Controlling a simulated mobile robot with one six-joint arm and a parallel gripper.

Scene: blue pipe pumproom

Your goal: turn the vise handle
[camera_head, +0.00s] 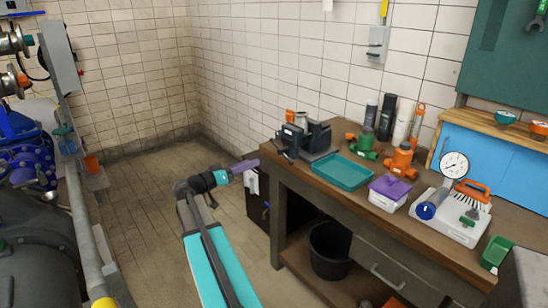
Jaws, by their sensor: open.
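The dark grey vise (318,138) stands on the far left end of the wooden workbench, with two upright jaw blocks on a low base. I cannot make out its handle clearly at this size. My gripper (250,164) is at the end of my arm, left of the bench and a little lower in the picture than the vise. It points right toward the bench's left end. It is open, and I see nothing held in it. A clear gap shows in the picture between it and the vise.
The workbench (341,199) holds a teal tray (342,171), a purple-lidded box (389,192), orange and green valve parts, and a gauge (454,164). A black bucket (329,250) stands below. Pipes and blue equipment line the left. The tiled floor (150,190) between is clear.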

